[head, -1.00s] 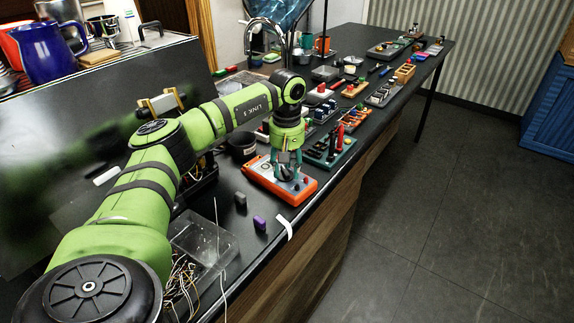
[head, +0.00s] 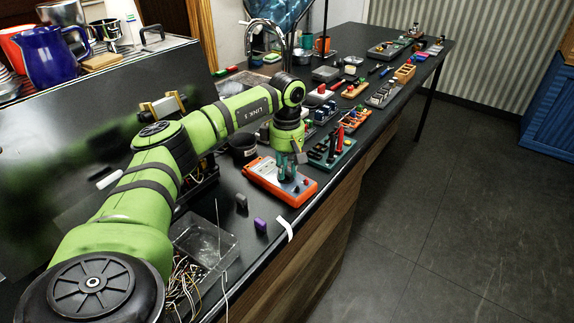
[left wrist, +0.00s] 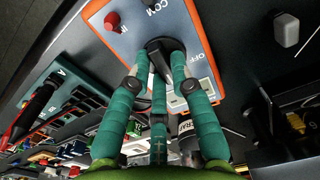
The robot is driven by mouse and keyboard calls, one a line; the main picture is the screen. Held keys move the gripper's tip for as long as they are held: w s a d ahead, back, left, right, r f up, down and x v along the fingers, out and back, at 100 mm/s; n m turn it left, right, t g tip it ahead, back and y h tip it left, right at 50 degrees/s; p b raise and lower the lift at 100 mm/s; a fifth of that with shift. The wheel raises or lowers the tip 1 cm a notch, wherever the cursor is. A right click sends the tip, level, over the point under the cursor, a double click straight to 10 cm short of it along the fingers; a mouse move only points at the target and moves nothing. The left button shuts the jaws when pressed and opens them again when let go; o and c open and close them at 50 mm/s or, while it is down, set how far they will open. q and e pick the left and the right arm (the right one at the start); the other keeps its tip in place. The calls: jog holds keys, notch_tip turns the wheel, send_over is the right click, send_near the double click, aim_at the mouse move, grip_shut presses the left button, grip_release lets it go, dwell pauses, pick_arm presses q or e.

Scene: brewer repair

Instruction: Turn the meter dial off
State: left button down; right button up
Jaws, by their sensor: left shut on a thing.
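The meter (head: 268,183) is an orange-edged box with a pale face, lying on the black counter near its front edge. My left gripper (head: 289,176) points down onto the meter's face. In the left wrist view, the teal fingers of my left gripper (left wrist: 164,50) are closed around the black dial (left wrist: 157,44). The word OFF is printed on the face to the right of the dial, and COM beyond it. A red jack (left wrist: 112,21) sits near the meter's corner. The fingers hide part of the dial, so its exact setting cannot be told. My right gripper is not in view.
A purple block (head: 260,224) and a grey block (head: 241,201) lie left of the meter. A clear bin (head: 205,245) with wires stands nearer. A green tray with probes (head: 331,153) lies just beyond the meter. A black cup (head: 243,148) is behind.

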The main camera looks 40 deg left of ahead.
pick_arm(q)
jog(key=n, duration=0.3)
jog(key=shift+n+p, duration=0.4)
jog(key=n, duration=0.3)
jog(key=shift+a+r+n+p, duration=0.1)
jog(key=shift+a+n+p, duration=0.05)
jog(key=shift+n+p, duration=0.2)
jog(key=n+p, duration=0.1)
jog(key=n, duration=0.4)
jog(key=shift+s+n, duration=0.1)
jog(key=shift+n, duration=0.25)
jog(key=shift+a, duration=0.1)
jog(key=c, duration=1.1)
grip_release()
jog(key=shift+r, duration=0.15)
notch_tip(320, 180, up, 12)
jog(key=shift+f, duration=0.2)
